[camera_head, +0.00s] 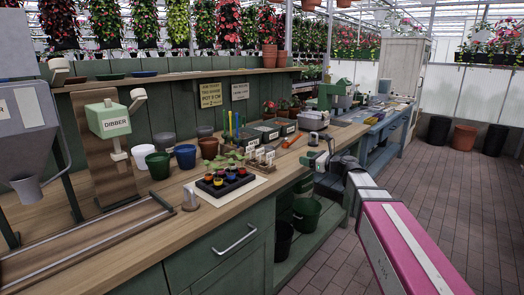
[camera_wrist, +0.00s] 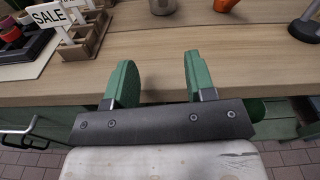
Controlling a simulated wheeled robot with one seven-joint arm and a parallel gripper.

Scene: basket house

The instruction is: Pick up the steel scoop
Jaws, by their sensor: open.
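My gripper (camera_wrist: 159,62) is open and empty in the wrist view, its two green fingers apart over the bench's front edge. A shiny steel piece (camera_wrist: 162,5), cut off by the top edge, lies on the wooden bench straight ahead of the fingers and apart from them. It may be part of the steel scoop; too little shows to be sure. In the head view my gripper (camera_head: 318,158) is small, at the bench's front edge beyond the seedling tray. I cannot clearly make out the scoop there.
The wooden bench (camera_wrist: 120,86) is bare between fingers and steel piece. SALE signs in wooden holders (camera_wrist: 84,38) stand at left. A black tray of coloured pots (camera_head: 224,182) is nearer in the head view. Open tiled floor (camera_head: 440,190) lies right.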

